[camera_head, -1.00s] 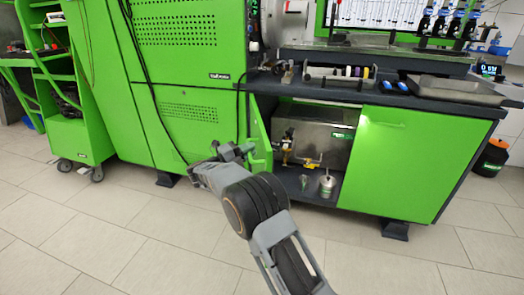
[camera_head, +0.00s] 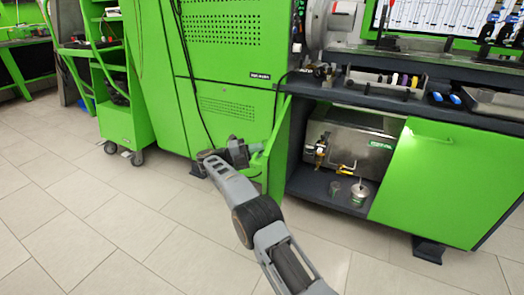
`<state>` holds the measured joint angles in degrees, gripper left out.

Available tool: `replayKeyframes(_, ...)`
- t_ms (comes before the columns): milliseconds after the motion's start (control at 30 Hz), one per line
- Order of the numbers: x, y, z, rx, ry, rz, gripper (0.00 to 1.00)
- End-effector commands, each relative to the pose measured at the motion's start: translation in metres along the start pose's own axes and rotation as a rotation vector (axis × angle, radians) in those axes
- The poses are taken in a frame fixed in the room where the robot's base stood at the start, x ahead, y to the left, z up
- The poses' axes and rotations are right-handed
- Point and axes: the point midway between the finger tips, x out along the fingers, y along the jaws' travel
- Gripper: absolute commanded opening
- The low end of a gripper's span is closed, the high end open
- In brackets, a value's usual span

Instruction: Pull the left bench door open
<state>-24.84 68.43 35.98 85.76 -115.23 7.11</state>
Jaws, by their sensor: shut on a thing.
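The left bench door (camera_head: 279,152) is a green panel standing swung out at the left side of the open bench compartment (camera_head: 330,190). It is seen nearly edge-on. Its green bar handle (camera_head: 257,176) faces left. My gripper (camera_head: 250,150) is at the door's left side, at the handle, and is shut on it. The fingertips are small and partly hidden, so the exact grip is hard to see. My grey arm reaches up to it from the bottom of the picture.
The right bench door (camera_head: 434,180) is closed. Inside the compartment are a metal tank (camera_head: 345,147) and metal cups (camera_head: 359,194). A tall green cabinet (camera_head: 225,65) stands left of the door. A green wheeled cart (camera_head: 125,115) is farther left. The tiled floor in front is clear.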

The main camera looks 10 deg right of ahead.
Motion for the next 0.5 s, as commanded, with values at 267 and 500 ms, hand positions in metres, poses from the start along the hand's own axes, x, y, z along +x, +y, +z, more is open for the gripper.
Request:
replayKeyframes(267, -0.0010, -0.0006, 0.0006, -0.001, -0.003, 0.000, 0.00)
replayKeyframes(500, -0.0029, -0.0012, 0.0003, 0.000, -0.008, 0.000, 0.27)
